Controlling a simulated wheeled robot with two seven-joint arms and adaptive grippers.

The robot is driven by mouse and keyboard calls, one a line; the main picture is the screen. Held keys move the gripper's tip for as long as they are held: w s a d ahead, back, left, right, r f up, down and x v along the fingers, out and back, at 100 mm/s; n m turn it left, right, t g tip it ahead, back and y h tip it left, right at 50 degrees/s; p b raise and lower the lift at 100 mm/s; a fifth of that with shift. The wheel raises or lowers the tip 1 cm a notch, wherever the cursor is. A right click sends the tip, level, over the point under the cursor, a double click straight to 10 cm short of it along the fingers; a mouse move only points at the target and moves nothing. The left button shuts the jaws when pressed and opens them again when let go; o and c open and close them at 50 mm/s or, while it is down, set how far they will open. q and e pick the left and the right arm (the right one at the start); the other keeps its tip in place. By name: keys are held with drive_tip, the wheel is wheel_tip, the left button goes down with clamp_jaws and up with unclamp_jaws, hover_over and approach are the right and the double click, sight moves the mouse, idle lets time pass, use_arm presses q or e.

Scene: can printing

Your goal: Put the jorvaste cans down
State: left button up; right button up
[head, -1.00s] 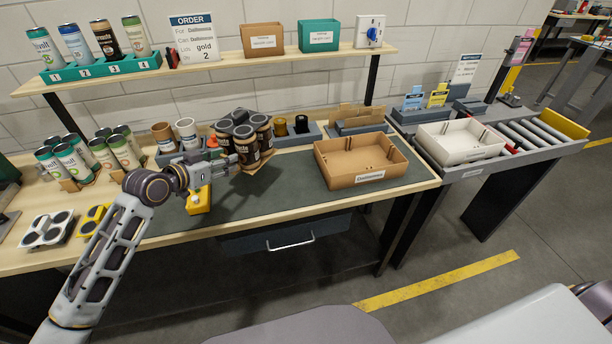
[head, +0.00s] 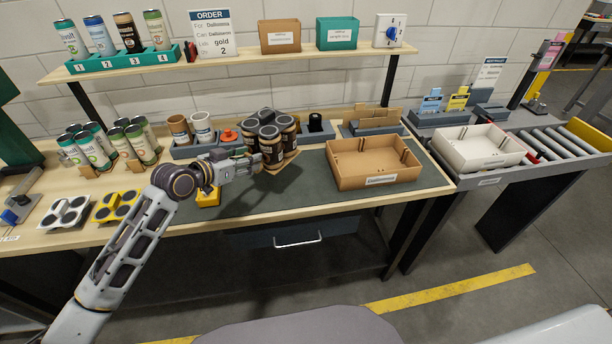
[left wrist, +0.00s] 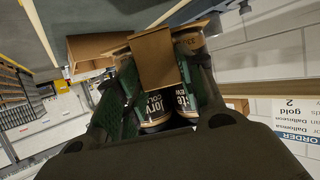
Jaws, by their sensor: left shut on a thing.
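A pack of several dark jorvaste cans (head: 270,146) with black lids, in a brown cardboard carrier, is in the middle of the head view. My left gripper (head: 248,164) is shut on the pack and holds it above the dark green mat (head: 318,190). In the left wrist view the cans (left wrist: 152,112) and the brown carrier piece (left wrist: 155,60) sit between the fingers. The lettering on the cans is partly readable. Whether the pack's underside touches anything is hard to tell. My right gripper does not show.
An open cardboard box (head: 376,168) stands right of the pack. A white tray (head: 478,148) sits on the roller conveyor further right. The mat's front part is clear.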

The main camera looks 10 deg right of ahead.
use_arm(q)
wheel_tip(320, 180, down, 6)
drive_tip(key=shift+f, duration=0.1)
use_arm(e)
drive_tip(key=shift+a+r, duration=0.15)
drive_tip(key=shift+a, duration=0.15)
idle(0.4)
use_arm(q)
drive_tip(key=shift+f, duration=1.9)
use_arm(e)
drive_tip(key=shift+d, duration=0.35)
